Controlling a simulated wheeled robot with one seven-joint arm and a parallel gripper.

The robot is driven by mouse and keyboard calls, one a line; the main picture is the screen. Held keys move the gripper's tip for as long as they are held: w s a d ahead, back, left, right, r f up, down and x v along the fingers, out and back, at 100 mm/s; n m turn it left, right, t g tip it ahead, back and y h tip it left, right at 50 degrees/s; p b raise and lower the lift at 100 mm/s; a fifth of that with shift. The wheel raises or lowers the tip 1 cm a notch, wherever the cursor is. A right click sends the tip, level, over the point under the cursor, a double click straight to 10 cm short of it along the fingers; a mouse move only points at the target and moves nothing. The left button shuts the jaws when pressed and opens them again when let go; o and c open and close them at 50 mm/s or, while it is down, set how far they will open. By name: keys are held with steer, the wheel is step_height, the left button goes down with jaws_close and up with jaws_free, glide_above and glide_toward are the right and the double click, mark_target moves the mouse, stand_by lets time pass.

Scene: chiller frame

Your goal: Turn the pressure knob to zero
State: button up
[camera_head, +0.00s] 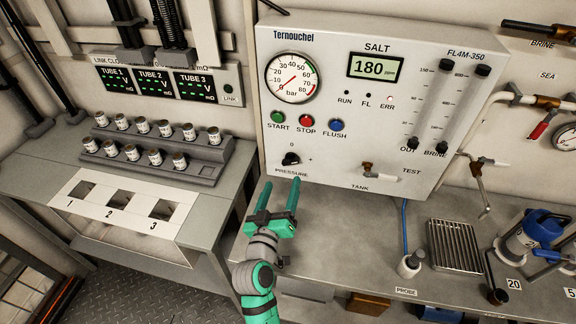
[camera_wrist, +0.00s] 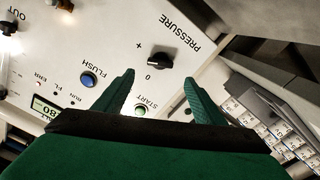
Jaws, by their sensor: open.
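The black pressure knob (camera_head: 291,159) sits low on the left of the white panel (camera_head: 350,115), above the PRESSURE label. A 0 is printed above it and a + to its right. The knob also shows in the wrist view (camera_wrist: 160,62), upside down, and its exact pointing direction is too small to tell. My green gripper (camera_head: 281,183) is open and empty, just below and in front of the knob, apart from it as far as I can see. In the wrist view, my fingers (camera_wrist: 160,78) stand either side of the knob's picture position.
A round pressure gauge (camera_head: 293,77) and green START (camera_head: 278,117), red STOP (camera_head: 307,121) and blue FLUSH (camera_head: 336,125) buttons are above the knob. A tap (camera_head: 378,171) juts out at right.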

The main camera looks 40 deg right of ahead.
mark_target(289, 163)
steer(key=x, duration=0.9)
steer(key=shift+w+d, duration=0.15)
steer(key=c, duration=1.1)
